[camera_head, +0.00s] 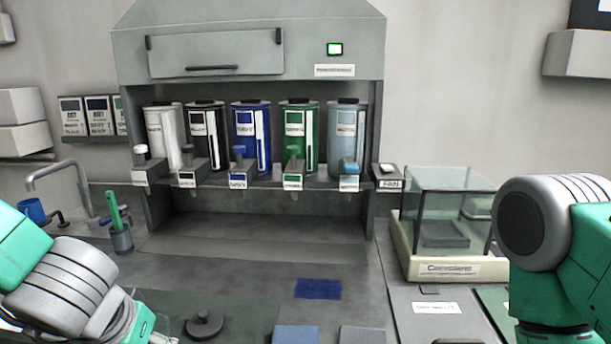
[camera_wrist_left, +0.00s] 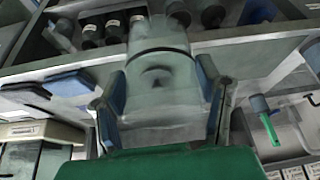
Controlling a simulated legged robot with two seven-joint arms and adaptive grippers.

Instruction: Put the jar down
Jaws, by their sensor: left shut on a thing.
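The jar (camera_wrist_left: 160,88) is a clear, greyish see-through vessel in the middle of the left wrist view. My left gripper (camera_wrist_left: 158,92) is shut on it, with one blue-and-grey finger on each side. The surface directly beneath the jar is hard to make out, so I cannot tell whether it touches the counter. In the head view my left arm comes in at the lower left and its fingers are not clearly seen. My right arm shows at the right edge, with its gripper out of view.
A dark round lid with a knob (camera_head: 204,323) lies on the counter. A dark blue patch (camera_head: 318,289) and two pads (camera_head: 297,335) lie to its right. Several canisters (camera_head: 251,137) stand under the hood. A glass-walled balance (camera_head: 447,268) stands right; a green-handled tool in a cup (camera_head: 121,240) stands left.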

